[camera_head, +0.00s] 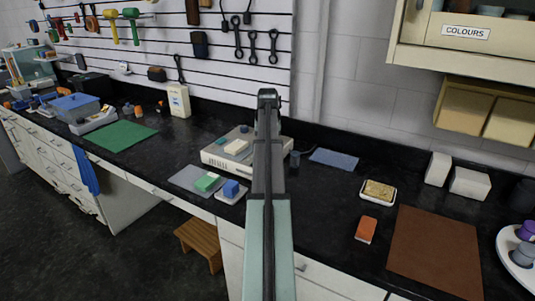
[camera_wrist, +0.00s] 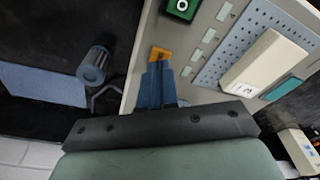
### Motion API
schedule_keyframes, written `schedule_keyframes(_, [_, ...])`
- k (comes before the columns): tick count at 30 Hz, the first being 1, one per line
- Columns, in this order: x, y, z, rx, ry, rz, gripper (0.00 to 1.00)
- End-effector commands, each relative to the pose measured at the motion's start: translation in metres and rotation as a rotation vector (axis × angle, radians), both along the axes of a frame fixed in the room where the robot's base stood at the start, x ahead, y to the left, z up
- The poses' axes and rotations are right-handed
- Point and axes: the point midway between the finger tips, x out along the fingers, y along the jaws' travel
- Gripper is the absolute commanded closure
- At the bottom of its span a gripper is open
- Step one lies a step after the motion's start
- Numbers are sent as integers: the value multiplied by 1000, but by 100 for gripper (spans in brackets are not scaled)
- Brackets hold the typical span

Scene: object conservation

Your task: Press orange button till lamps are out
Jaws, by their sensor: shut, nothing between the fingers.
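The cream device box (camera_head: 216,157) stands on the black counter, partly hidden behind my arm; its panel also shows in the wrist view (camera_wrist: 142,28). The orange button (camera_wrist: 161,53) is on this panel, right at the tips of my gripper (camera_wrist: 158,65). My gripper is shut and empty; I cannot tell whether it touches or presses the button. A row of small pale rectangles, apparently the lamps (camera_wrist: 209,36), runs beside it; I see no clear glow. A green square with a pale ring (camera_wrist: 182,6) sits further up the panel.
A perforated grey plate (camera_wrist: 215,68) on the panel bears a cream block (camera_wrist: 262,62). A dark grey cylinder (camera_wrist: 94,66) and a blue mat (camera_wrist: 40,84) lie beside the box. A brown mat (camera_head: 435,250) and orange block (camera_head: 366,229) are to the right.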

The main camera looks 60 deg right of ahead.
Motion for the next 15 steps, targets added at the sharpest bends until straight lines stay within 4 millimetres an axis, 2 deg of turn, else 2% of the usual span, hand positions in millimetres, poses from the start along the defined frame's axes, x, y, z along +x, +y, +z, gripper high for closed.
schedule_keyframes(15, [0,0,34,-1,-1,0,100])
